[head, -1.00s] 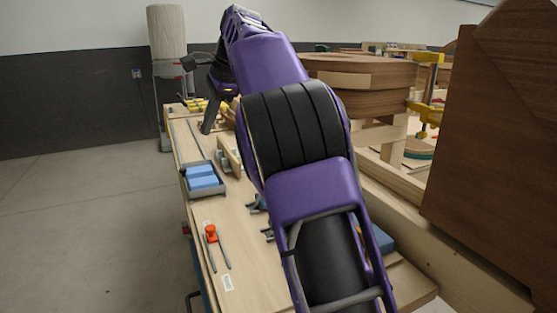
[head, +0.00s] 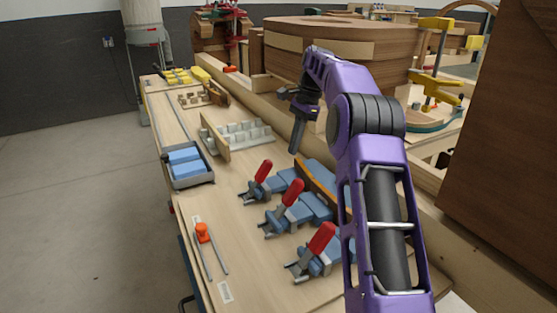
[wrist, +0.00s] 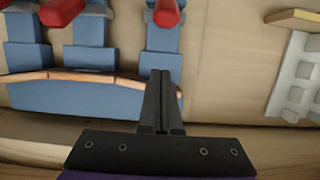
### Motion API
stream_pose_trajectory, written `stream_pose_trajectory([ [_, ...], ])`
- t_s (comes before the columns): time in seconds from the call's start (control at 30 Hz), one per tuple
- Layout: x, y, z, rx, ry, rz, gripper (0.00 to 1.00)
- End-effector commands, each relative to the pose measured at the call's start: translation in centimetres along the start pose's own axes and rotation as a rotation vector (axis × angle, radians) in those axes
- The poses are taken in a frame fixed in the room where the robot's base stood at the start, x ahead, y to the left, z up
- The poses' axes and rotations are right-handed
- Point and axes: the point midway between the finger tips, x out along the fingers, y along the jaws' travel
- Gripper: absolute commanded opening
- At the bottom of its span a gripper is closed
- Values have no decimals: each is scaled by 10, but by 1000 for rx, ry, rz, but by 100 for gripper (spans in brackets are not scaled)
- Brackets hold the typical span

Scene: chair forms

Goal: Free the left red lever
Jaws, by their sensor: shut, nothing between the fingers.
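Three toggle clamps with red levers stand on the bench, pressing blue blocks (head: 312,209) near a thin curved orange-brown wooden strip (head: 316,185). The left red lever (head: 263,171) tilts up and is the farthest of the three; it shows at the top of the wrist view (wrist: 167,12). The middle red lever (head: 292,192) and the right red lever (head: 321,239) also tilt up. My gripper (head: 293,150) points down, shut and empty, beyond and right of the left lever, apart from it. In the wrist view my gripper (wrist: 161,75) is above the blue pad by the strip.
A grey rack of pegs (head: 245,135) lies beyond the left clamp. A tray (head: 188,174) with blue blocks and an orange-handled tool (head: 203,233) lie along the left bench edge. Guitar-shaped wooden bodies (head: 340,45) rise behind my gripper; a large brown panel (head: 500,150) stands at right.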

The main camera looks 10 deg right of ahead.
Motion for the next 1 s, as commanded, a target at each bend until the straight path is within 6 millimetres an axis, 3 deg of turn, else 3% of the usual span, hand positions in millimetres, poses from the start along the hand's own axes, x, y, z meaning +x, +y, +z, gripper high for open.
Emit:
stream_pose_trajectory([
  [0.1, 30, 1, -1, 0, -1, 5, 0],
  [0.27, 62, 1, 0, 0, -1, 3, 0],
  [0.53, 50, 0, 33, -2, 0, -1, 0],
  [1.0, 47, 0, 38, 1, 1, 0, 0],
])
